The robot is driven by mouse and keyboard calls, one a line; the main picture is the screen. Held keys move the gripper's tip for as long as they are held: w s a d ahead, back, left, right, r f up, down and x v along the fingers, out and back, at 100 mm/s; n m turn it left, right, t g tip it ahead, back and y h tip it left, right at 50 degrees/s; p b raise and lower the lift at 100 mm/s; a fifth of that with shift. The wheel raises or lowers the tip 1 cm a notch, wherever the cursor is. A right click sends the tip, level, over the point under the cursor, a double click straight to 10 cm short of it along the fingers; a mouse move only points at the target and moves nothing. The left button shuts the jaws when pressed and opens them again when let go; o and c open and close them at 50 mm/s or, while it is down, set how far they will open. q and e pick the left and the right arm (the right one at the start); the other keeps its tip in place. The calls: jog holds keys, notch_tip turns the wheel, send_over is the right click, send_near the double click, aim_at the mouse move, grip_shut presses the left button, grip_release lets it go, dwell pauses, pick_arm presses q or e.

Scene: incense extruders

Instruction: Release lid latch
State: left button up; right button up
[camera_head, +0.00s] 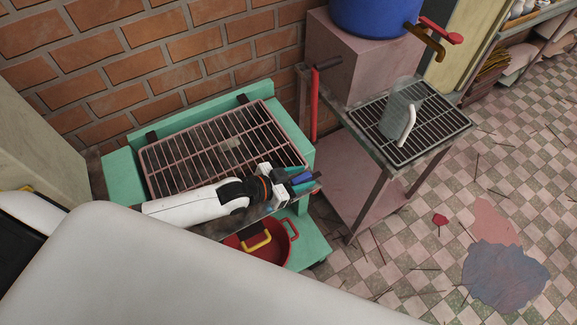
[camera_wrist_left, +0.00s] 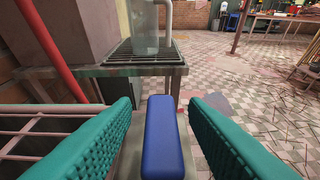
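A barred lid (camera_head: 220,150) with a pinkish-brown frame lies closed over the green machine (camera_head: 125,185) against the brick wall. A blue handle (camera_head: 301,179) shows at its front right corner, and it looks like the lid latch. My left gripper (camera_head: 305,182) is at this corner. In the left wrist view the blue handle (camera_wrist_left: 163,140) stands between the two green finger pads of my left gripper (camera_wrist_left: 168,130). The pads are apart, with a gap on each side of the handle. The latch's catch is hidden. My right gripper is not in view.
A red lever (camera_head: 315,105) stands right of the machine. Beyond it are a clear jug (camera_head: 401,105) on a grated stand (camera_head: 440,135) and a blue barrel (camera_head: 375,15) with a tap. A red pot (camera_head: 266,250) sits low at the machine's front. Tiled floor lies open at right.

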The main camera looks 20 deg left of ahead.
pick_arm(q)
jog(key=b+v, duration=0.1)
jog(key=v, duration=0.9)
jog(key=shift+s+a, duration=0.2)
jog(key=shift+s, duration=0.1)
jog(key=shift+s+a+r, duration=0.25)
jog(key=shift+s+r, duration=0.05)
jog(key=shift+s+f, duration=0.1)
